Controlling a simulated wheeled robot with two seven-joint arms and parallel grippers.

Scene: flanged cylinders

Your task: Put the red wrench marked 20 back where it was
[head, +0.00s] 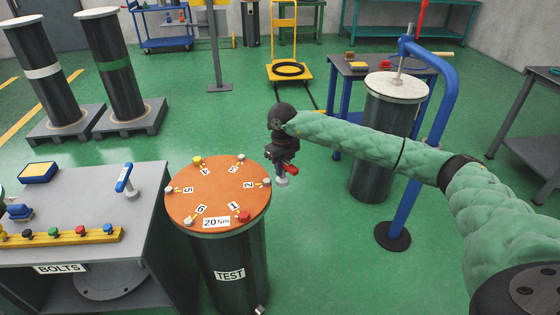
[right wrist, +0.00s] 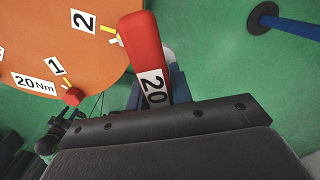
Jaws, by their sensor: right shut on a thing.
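My right gripper (head: 280,158) is shut on the red wrench (head: 291,169) and holds it in the air just right of the orange-topped test cylinder (head: 230,245). In the right wrist view the wrench (right wrist: 142,45) shows its red handle with a white label reading 20; its far end is partly hidden. The orange flange (head: 218,190) has numbered positions 1 to 6 and a "20 Nm" label. A red bolt (head: 244,216) sits by number 1 and a yellow one (head: 197,160) by number 4. My left gripper is not in view.
A grey bench (head: 90,190) at left carries a blue wrench (head: 124,180), a yellow bolt rack (head: 65,236) and a yellow-blue box (head: 39,172). A blue post (head: 412,185) and a white-topped cylinder (head: 372,150) stand at right. Green floor lies open behind the test cylinder.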

